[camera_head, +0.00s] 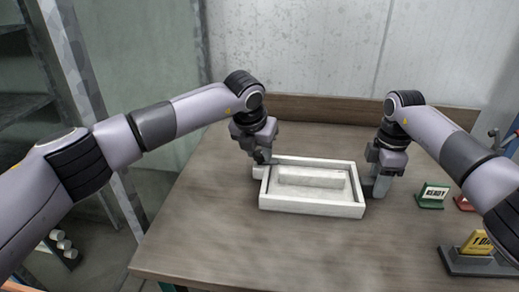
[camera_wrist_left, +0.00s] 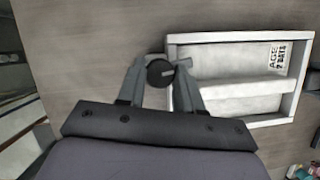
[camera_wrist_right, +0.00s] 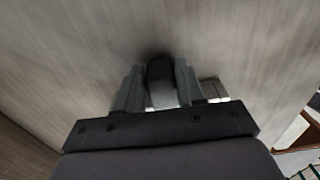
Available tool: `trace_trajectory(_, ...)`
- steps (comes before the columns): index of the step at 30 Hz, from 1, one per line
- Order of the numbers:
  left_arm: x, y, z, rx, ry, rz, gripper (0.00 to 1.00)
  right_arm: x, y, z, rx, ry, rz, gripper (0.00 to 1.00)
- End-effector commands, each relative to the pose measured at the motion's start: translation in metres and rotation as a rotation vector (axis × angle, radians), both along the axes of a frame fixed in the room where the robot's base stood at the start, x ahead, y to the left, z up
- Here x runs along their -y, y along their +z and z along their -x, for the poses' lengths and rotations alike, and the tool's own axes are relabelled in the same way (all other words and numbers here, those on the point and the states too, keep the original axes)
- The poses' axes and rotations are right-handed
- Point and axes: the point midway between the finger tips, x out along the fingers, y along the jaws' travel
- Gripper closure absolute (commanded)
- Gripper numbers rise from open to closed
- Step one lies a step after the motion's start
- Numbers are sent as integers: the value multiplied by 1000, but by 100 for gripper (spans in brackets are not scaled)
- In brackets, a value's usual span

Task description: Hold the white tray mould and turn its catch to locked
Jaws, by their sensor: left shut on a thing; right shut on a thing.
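The white tray mould (camera_head: 310,209) lies flat on the brown table, with a raised white block inside. My left gripper (camera_head: 262,157) is at the mould's left side, shut on a round dark catch knob (camera_wrist_left: 160,73). A light pointer mark on the knob points right, toward the mould. My right gripper (camera_head: 376,188) is at the mould's right side, shut on a dark handle (camera_wrist_right: 160,72). The fingers hide part of the handle.
A wooden ledge (camera_head: 320,107) runs along the back. The table front is clear.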

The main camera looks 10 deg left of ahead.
Motion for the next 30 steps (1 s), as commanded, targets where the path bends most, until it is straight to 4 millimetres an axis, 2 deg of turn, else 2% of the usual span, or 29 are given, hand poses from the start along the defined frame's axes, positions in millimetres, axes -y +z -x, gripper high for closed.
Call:
trace_trajectory(9,1,1,0,1,-139,4,95,-1,0,0,1,2,-2,100)
trace_trajectory(26,1,1,0,3,-172,4,95,-1,0,0,1,2,-2,100)
trace_trajectory(27,1,1,0,3,-172,4,62,-1,0,0,1,2,-2,100)
trace_trajectory(29,1,1,0,3,-172,3,42,-1,0,0,1,2,-2,100)
trace_trajectory(30,1,1,0,2,-171,3,41,-1,0,0,1,2,-2,100)
